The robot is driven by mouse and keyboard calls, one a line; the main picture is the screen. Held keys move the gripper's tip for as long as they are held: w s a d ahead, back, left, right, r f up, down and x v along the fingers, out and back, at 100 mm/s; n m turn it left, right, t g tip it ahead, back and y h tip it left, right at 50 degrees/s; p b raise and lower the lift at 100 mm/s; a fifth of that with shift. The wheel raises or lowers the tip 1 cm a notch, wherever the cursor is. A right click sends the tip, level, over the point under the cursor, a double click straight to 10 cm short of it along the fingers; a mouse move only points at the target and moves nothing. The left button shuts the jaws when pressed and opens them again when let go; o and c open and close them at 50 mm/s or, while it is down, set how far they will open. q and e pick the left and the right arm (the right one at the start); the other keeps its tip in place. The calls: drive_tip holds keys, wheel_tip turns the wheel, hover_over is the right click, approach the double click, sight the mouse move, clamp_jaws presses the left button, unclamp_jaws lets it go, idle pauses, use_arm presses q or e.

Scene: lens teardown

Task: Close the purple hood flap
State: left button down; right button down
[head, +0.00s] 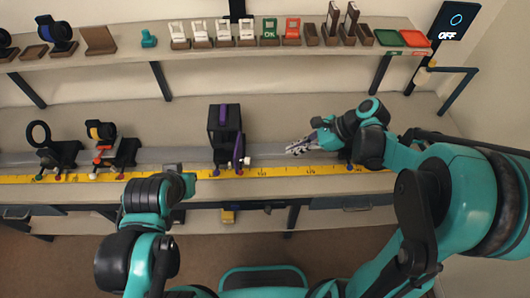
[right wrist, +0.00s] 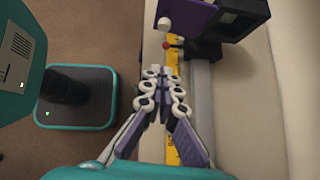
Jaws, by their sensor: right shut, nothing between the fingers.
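The hood is a black box (head: 217,133) standing on the rail near the middle of the bench. Its purple flap (head: 238,150) stands out at the box's right side, apart from the box's open face; it also shows in the right wrist view (right wrist: 188,14), at the top. A white knob (right wrist: 164,24) and a red knob (right wrist: 167,45) are near it. My right gripper (head: 291,150) is to the right of the flap, apart from it, shut and empty; its fingers (right wrist: 163,75) point toward the knobs. My left arm is at lower left; its fingers do not show.
A yellow measuring strip (head: 290,170) runs along the bench front. Ring and lens holders (head: 103,133) stand at the left on the rail. A shelf (head: 270,52) above carries several stands and trays. A screen (head: 452,20) reads OFF. The bench between hood and right gripper is clear.

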drive_tip(key=a+r+b+x, duration=0.2)
drive_tip(key=b+x, duration=0.1)
drive_tip(key=x, duration=0.9)
drive_tip(key=shift+w+a+f, duration=0.2)
drive_tip(key=shift+a+f, duration=0.05)
drive_tip(key=shift+a, duration=0.05)
drive_tip(key=shift+s+a, duration=0.1)
drive_tip(key=shift+a, duration=0.05)
